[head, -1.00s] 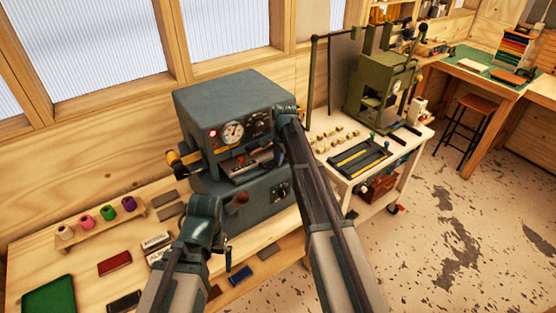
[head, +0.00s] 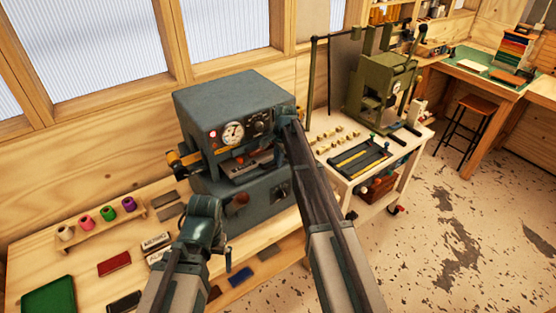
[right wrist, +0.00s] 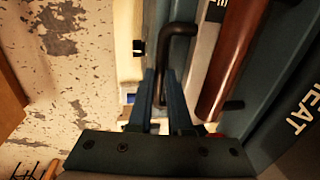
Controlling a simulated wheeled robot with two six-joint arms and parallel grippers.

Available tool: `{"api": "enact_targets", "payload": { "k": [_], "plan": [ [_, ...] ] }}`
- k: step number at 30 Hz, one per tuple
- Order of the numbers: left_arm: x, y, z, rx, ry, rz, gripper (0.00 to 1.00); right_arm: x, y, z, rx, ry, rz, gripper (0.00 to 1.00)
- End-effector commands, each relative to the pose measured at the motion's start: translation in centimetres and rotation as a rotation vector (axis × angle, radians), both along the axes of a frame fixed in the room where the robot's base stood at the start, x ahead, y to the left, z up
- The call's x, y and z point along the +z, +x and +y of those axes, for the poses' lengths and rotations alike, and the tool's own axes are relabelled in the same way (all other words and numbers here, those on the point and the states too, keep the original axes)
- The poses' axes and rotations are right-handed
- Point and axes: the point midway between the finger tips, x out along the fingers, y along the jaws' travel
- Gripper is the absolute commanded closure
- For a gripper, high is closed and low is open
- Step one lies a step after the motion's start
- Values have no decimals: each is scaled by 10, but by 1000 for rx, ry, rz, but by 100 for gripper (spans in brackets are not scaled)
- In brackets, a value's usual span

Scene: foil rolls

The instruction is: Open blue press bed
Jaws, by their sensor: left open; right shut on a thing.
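The blue-grey press (head: 232,105) stands on the wooden bench, with a gauge and knobs on its upper front. Its bed (head: 250,168) shows as a pale lettered plate in the slot between the upper and lower blocks. My right gripper (head: 286,112) is at the press's right front edge. In the right wrist view its fingers (right wrist: 166,88) are shut on a black bent handle (right wrist: 181,60). A red-brown bar (right wrist: 233,55) lies beside it. My left gripper (head: 222,225) is open and in front of the lower block, near a brown knob (head: 236,199); its fingertips are hard to make out.
Thread spools (head: 107,214) stand in a rack on the left of the bench. A red block (head: 114,263), a green pad (head: 48,296) and several dark blocks lie there. A white cart (head: 345,170) with a green press (head: 381,88) stands to the right, with open floor beyond.

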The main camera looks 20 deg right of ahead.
Motion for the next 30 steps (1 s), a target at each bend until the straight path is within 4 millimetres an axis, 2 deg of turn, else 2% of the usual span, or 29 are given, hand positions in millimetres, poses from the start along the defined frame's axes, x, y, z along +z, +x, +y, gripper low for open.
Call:
{"api": "enact_targets", "payload": {
  "k": [15, 19, 23, 30],
  "plan": [
    [0, 0, 0, 0, 0, 0, 0, 0, 0, 0, 0, 0, 0, 100],
    [0, 0, 0, 0, 0, 0, 0, 0, -6, -2, -1, 0, 0, 100],
    [0, 0, 0, 0, 0, 0, 0, 0, -22, -7, -1, -1, 1, 100],
    [0, 0, 0, 0, 0, 0, 0, 0, -77, -25, -2, -1, 2, 100]
  ]
}}
